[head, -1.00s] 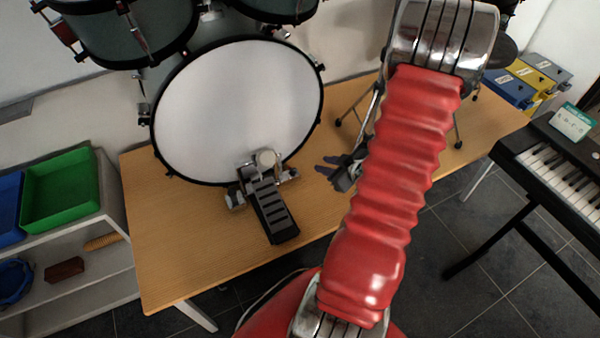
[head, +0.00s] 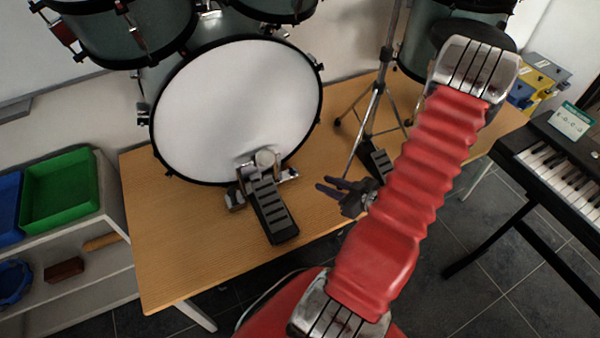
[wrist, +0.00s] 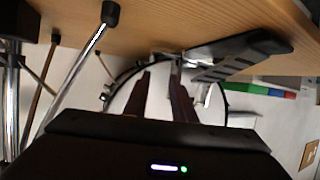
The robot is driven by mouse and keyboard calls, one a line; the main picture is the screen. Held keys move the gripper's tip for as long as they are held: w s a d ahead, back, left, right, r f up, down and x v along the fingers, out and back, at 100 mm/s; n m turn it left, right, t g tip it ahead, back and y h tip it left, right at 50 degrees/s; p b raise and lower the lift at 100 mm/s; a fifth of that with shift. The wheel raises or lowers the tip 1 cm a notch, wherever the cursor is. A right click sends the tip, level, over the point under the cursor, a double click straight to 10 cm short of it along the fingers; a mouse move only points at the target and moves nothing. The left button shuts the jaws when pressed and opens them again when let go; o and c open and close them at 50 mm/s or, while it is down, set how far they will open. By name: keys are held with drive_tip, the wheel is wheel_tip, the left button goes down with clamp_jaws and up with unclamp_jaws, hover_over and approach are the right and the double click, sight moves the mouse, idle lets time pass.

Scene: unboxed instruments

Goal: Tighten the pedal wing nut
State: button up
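The bass drum pedal (head: 270,208) stands on the table at the foot of the bass drum (head: 235,105), its dark ribbed footboard pointing to the front. In the wrist view the pedal (wrist: 240,52) appears upside down at upper right, near the fingers. The wing nut is too small to make out. My gripper (head: 322,187) is right of the pedal, apart from it, with its fingers pointing left. In the wrist view my gripper (wrist: 157,88) shows two dark fingers spread apart with nothing between them.
A hi-hat stand (head: 372,110) with its own pedal (head: 376,160) stands behind my gripper. The wooden table (head: 190,250) is clear at front left. A shelf with a green bin (head: 60,190) is at left, a keyboard (head: 560,165) at right.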

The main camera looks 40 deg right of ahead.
sight(296, 171)
drive_tip(key=x, duration=1.3)
drive_tip(key=shift+w, duration=0.15)
drive_tip(key=shift+c, duration=0.7)
clamp_jaws()
drive_tip(key=shift+d, duration=0.3)
drive_tip(key=shift+a, duration=0.15)
